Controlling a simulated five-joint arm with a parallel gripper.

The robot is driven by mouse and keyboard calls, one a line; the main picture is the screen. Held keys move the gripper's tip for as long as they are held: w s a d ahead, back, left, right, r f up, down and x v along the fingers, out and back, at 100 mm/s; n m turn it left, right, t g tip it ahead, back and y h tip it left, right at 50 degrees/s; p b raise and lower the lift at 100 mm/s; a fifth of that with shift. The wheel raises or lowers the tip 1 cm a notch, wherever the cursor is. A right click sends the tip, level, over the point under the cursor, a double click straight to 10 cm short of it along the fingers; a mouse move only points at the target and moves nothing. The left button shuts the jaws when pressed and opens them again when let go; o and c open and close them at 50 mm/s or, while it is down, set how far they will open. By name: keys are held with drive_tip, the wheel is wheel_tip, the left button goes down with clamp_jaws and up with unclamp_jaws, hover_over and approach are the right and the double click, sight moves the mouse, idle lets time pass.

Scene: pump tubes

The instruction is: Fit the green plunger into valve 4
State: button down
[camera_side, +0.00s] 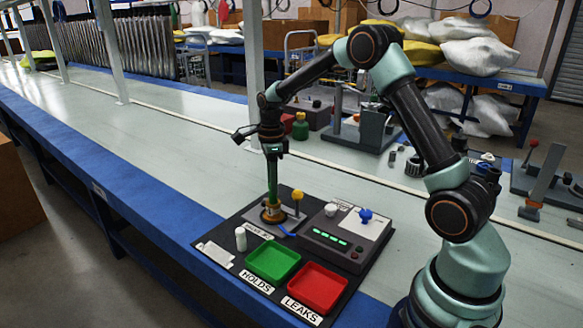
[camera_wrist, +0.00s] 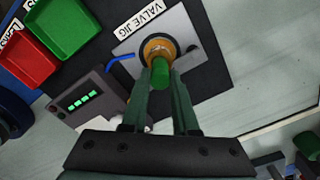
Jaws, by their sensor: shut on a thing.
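The green plunger (camera_wrist: 160,72) is between my gripper's fingertips (camera_wrist: 158,84) in the wrist view. My gripper (camera_side: 272,200) is shut on it and points straight down in the side view. Just below is a round orange-brown valve (camera_side: 271,214) on the valve jig; its ring also shows in the wrist view (camera_wrist: 158,46). I see no number on the valve.
A yellow knob (camera_side: 297,195) stands right of the valve. A blue piece (camera_side: 287,231) lies in front. A grey tester (camera_side: 345,236) with lit green bars stands right. A green tray (camera_side: 273,262), a red tray (camera_side: 317,287) and a white cylinder (camera_side: 240,239) are nearer the front.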

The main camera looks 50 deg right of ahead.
sight(273, 202)
drive_tip(key=shift+f, duration=1.6)
drive_tip(key=c, duration=0.7)
unclamp_jaws()
drive_tip(key=shift+f, duration=0.1)
